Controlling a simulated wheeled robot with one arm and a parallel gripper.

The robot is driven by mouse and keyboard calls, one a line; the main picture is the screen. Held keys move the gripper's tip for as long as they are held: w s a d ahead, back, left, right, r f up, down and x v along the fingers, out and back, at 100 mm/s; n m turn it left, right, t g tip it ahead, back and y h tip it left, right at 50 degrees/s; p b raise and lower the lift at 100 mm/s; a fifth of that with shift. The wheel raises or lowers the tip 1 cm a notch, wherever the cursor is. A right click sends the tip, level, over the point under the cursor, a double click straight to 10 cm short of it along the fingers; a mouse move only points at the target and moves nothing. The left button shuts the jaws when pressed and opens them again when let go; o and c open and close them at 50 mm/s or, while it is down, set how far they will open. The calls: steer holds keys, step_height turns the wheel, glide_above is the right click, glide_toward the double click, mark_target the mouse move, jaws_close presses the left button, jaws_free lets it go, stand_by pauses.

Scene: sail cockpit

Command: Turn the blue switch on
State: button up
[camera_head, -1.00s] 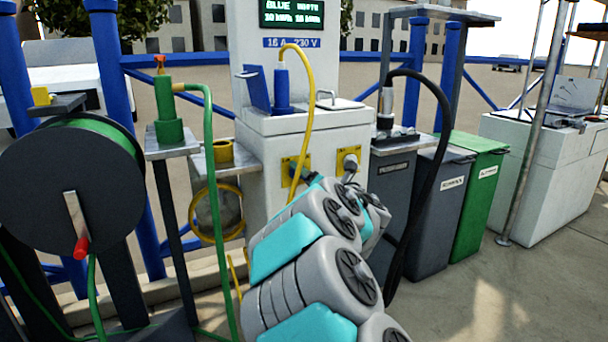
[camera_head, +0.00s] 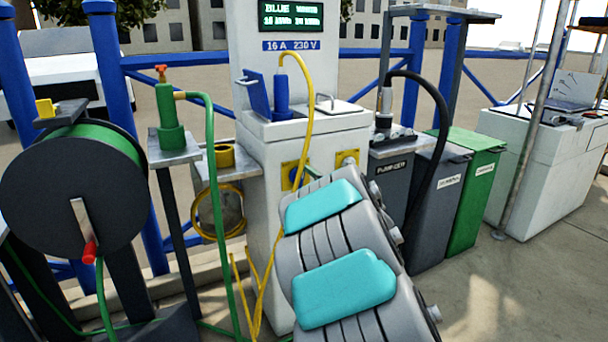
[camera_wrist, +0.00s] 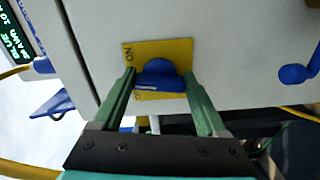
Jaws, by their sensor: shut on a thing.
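The blue switch (camera_wrist: 160,72) sits on a yellow plate (camera_wrist: 172,50) with "ON" printed at one corner in the wrist view. Its blue bar has a white line and lies between my fingertips; which mark it points to I cannot tell. My gripper (camera_wrist: 159,78) has green fingers, one at each end of the bar, shut on it. In the head view the switch (camera_head: 296,174) shows only partly on the left yellow plate (camera_head: 287,181) on the pedestal front; my arm hides most of the gripper.
The white pedestal (camera_head: 262,200) carries a lit display (camera_head: 292,14) and a blue plug (camera_head: 281,96) with a yellow cable (camera_head: 308,95). A second yellow plate (camera_head: 347,157) is on the right. A hose reel (camera_head: 70,185) stands left; bins (camera_head: 474,190) stand right.

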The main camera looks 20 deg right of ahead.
steer(key=shift+a+f+m+p, duration=0.1)
steer(key=shift+m+p, duration=0.9)
steer(key=shift+m, duration=0.75)
steer(key=shift+f+m+p, duration=0.1)
steer(key=shift+m+p, duration=0.85)
steer(key=shift+m, duration=0.8)
steer(key=o, duration=1.3)
steer(key=shift+s, duration=0.15)
steer(key=s, duration=0.7)
steer(key=shift+s+b, duration=0.3)
